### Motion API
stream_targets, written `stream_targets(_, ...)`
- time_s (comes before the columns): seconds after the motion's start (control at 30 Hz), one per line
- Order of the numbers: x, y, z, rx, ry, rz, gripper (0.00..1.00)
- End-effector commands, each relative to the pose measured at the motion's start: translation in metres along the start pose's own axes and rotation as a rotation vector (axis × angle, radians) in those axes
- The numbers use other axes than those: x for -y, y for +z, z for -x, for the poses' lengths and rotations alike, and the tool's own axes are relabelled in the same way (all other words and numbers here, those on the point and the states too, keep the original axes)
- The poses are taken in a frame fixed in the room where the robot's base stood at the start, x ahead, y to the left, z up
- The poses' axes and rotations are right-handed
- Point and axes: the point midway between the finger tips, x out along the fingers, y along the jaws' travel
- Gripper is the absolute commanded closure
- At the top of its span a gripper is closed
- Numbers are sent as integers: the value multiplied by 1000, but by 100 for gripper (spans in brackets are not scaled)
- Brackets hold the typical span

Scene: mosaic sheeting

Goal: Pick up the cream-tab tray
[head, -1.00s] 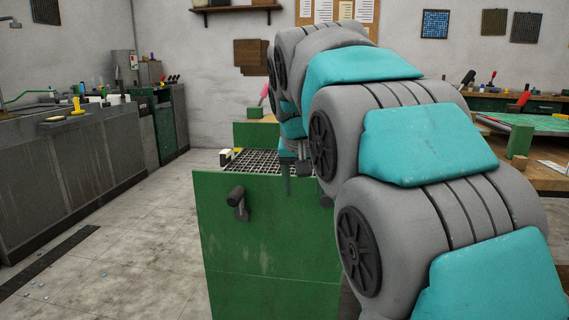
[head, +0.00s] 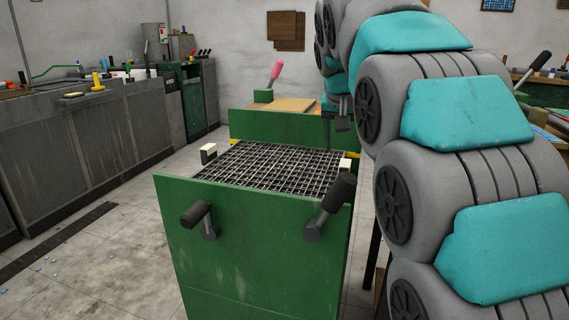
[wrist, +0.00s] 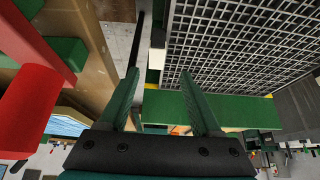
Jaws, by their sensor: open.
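The cream-tab tray (head: 275,168) is a dark wire grid with a cream tab (head: 208,149) at its left end and another (head: 345,164) at its right. It lies in the top of a green cart (head: 255,240). In the head view my gripper (head: 335,125) hangs beyond the tray's right side, partly hidden by my arm. In the wrist view its two green fingers (wrist: 159,74) are spread with nothing between them. The grid (wrist: 235,45) fills the upper right there, and a cream tab (wrist: 156,58) shows just ahead of the fingertips.
Two black handles (head: 208,218) (head: 330,205) stick out from the cart's near side. A red handle (wrist: 28,110) and a wooden surface (wrist: 100,50) are left of the fingers in the wrist view. A grey counter (head: 80,140) runs along the left; open floor (head: 95,265) lies between.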

Motion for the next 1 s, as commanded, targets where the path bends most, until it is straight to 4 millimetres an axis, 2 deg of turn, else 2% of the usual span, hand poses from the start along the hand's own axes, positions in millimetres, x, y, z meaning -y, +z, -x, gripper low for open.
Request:
stream_targets(0.2,-1,1,-20,4,1,0,35)
stream_targets(0.43,-3,1,-35,3,1,0,35)
stream_targets(0.73,-6,3,-73,6,2,3,35)
stream_targets(1.0,-6,2,-76,1,0,2,37)
